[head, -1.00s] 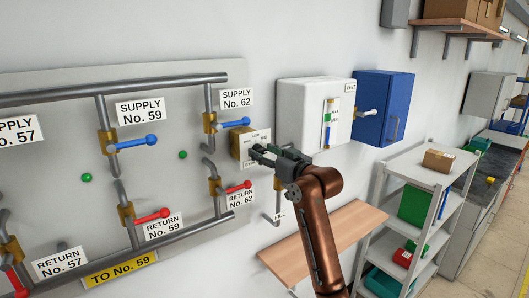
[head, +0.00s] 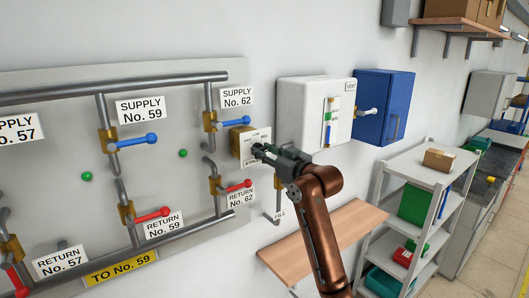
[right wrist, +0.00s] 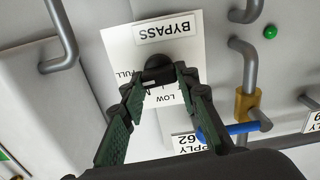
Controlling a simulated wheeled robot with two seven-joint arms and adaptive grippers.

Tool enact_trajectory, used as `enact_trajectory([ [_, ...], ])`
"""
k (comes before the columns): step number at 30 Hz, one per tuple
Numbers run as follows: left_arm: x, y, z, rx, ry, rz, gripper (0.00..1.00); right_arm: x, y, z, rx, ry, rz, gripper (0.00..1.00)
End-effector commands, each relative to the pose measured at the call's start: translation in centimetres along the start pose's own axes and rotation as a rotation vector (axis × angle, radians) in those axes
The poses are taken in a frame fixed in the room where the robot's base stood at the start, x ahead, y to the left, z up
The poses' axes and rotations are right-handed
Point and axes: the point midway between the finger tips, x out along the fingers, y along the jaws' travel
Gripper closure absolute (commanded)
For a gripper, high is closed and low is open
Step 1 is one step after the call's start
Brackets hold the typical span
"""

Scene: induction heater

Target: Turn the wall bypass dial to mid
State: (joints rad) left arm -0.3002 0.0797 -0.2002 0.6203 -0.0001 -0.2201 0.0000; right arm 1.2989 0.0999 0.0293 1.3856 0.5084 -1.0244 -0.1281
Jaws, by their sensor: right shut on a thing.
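The wall bypass dial has a dark round knob (right wrist: 157,68) on a white plate lettered BYPASS (right wrist: 178,30). The words FULL and LOW show on the plate, with other lettering partly hidden. In the head view the plate (head: 262,135) is fixed to the front of a brass-coloured box (head: 236,142). My right gripper (head: 259,152) is at the plate, shut on the knob; in the right wrist view its fingers (right wrist: 158,80) are on either side of the knob. The fingers cover the dial's pointer, so I cannot tell its setting. My left gripper is not in view.
Supply and return pipes with blue handles (head: 138,141) and red handles (head: 152,215) are close on the left. A white cabinet (head: 300,95) and a blue cabinet (head: 385,90) hang to the right. A wooden shelf (head: 355,225) and a FILL pipe (head: 280,200) are below.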

Motion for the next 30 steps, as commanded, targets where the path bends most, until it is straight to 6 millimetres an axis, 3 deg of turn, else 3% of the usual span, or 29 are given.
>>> enact_trajectory([
  [18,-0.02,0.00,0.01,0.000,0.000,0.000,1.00,-0.09,-0.01,-0.08,-0.486,0.000,0.003,0.95],
  [30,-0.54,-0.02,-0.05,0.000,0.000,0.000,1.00,-0.04,-0.17,0.02,-0.675,0.000,0.002,0.95],
])
